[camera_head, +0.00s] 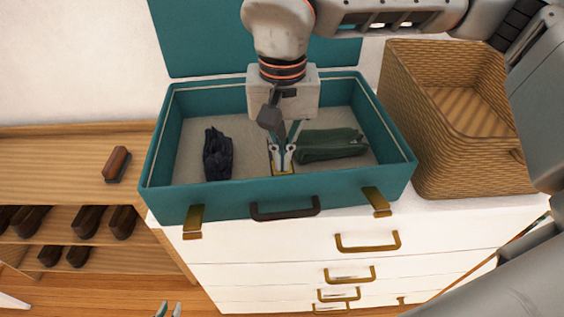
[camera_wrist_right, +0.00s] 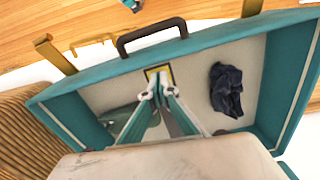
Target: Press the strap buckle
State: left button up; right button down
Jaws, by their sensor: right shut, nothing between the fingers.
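The strap buckle (camera_head: 291,173), a small yellow-edged frame, lies on the floor of the open teal suitcase (camera_head: 232,197), near its front wall. It also shows in the right wrist view (camera_wrist_right: 164,68), partly covered by my fingertips. My right gripper (camera_head: 283,158) reaches down into the suitcase, shut and empty, its tips at the buckle. I cannot tell whether they touch it.
A dark crumpled cloth (camera_head: 217,155) lies left of the buckle and a green folded item (camera_head: 331,145) right of it. The suitcase stands on a white chest of drawers (camera_head: 290,247). A wicker basket (camera_head: 435,140) is close at right. A shelf with a brush (camera_head: 117,164) is left.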

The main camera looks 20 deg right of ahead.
jog(key=shift+s+f, duration=0.15)
jog(key=shift+f, duration=0.15)
